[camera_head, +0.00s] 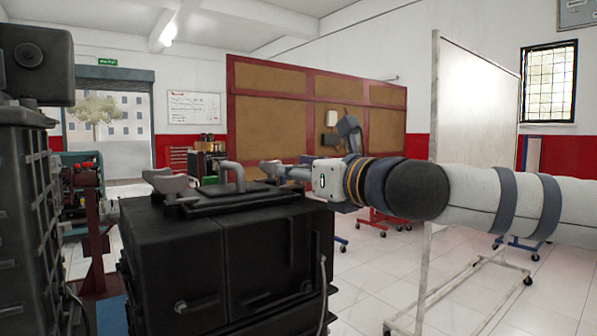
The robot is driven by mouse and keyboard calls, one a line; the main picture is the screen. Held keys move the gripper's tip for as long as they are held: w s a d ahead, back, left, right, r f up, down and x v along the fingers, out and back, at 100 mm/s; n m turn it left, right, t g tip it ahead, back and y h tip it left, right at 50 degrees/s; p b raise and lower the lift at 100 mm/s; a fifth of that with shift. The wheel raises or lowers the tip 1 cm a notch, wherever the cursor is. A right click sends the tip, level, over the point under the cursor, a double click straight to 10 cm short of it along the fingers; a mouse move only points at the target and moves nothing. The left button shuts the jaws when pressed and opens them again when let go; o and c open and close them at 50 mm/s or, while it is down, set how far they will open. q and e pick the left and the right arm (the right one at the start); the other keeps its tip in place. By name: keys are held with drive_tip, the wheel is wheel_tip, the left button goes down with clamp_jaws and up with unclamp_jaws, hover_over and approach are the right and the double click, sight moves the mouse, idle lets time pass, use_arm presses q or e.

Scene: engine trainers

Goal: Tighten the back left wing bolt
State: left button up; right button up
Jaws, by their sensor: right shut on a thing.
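A black engine trainer box (215,260) stands in front of me with a dark raised plate on its top. A grey wing bolt (167,182) stands at the left end of that plate, apart from any gripper. A bent grey pipe (232,176) rises from the middle. A second wing bolt (268,167) is at the right end of the plate. My right gripper (284,172) comes in level from the right and is shut on this second wing bolt. Its fingers partly hide the bolt. I cannot tell how far either bolt is screwed in. My left gripper is not in view.
A tall dark machine (28,190) stands close at the left. A white board on a wheeled frame (474,140) stands at the right, behind my right arm. Brown wall panels (270,110) are at the back. Open tiled floor lies right of the trainer.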

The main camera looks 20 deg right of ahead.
drive_tip(key=o, duration=1.2)
drive_tip(key=shift+c, duration=0.2)
drive_tip(key=v, duration=1.2)
drive_tip(key=shift+f, duration=0.1)
